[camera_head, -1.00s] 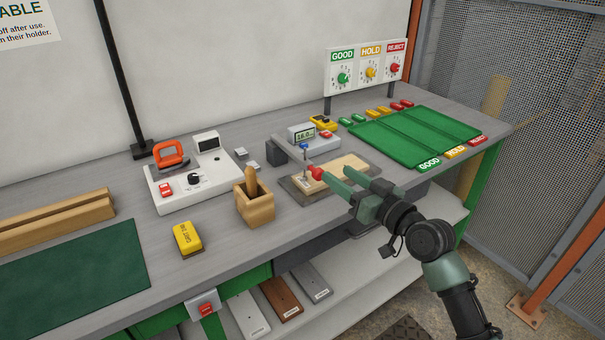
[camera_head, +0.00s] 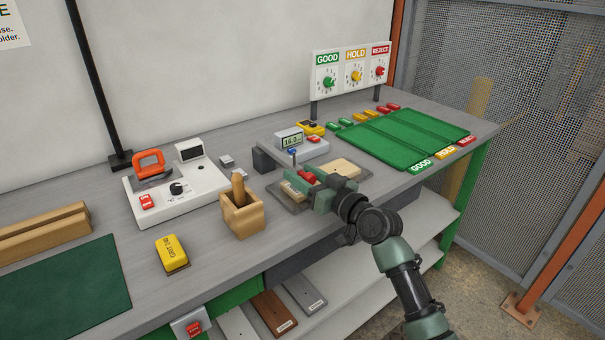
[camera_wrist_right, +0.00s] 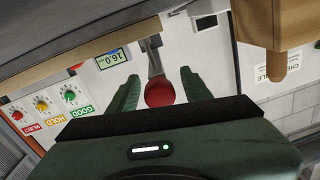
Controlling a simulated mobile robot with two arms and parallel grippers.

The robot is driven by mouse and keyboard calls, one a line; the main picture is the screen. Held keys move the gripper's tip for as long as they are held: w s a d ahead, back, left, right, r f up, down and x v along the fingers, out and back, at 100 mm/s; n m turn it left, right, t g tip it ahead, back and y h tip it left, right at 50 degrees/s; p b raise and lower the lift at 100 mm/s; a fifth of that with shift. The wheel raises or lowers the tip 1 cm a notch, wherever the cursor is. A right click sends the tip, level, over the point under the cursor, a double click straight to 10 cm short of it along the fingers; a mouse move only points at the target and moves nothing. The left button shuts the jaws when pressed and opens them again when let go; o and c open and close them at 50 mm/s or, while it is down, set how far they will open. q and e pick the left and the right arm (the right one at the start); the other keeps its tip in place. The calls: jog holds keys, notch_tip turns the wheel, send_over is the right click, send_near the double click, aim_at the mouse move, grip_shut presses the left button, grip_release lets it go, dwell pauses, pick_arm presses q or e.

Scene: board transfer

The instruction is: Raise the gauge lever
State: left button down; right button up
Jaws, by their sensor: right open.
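The gauge (camera_head: 313,150) is a light grey unit on the bench with a small display (camera_head: 290,140) reading 16.0. The display also shows in the right wrist view (camera_wrist_right: 111,59). The gauge lever ends in a red ball knob (camera_head: 307,178). In the right wrist view the knob (camera_wrist_right: 160,92) lies between my two green fingers, with its metal stem (camera_wrist_right: 154,58) beyond. My right gripper (camera_head: 301,184) is open around the knob, with a gap visible on each side. A pale wooden board (camera_head: 345,168) lies under the gauge, partly hidden by my gripper. My left gripper is not in view.
A wooden box with a handle in it (camera_head: 243,219) stands close left of my gripper. A white device with an orange handle (camera_head: 207,184) is further left. Green mats (camera_head: 420,126) and the GOOD, HOLD, REJECT dial panel (camera_head: 353,69) are to the right and behind.

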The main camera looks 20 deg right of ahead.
jog(key=shift+w, duration=0.1)
grip_shut()
jog(key=shift+a, duration=0.1)
dwell(1.3)
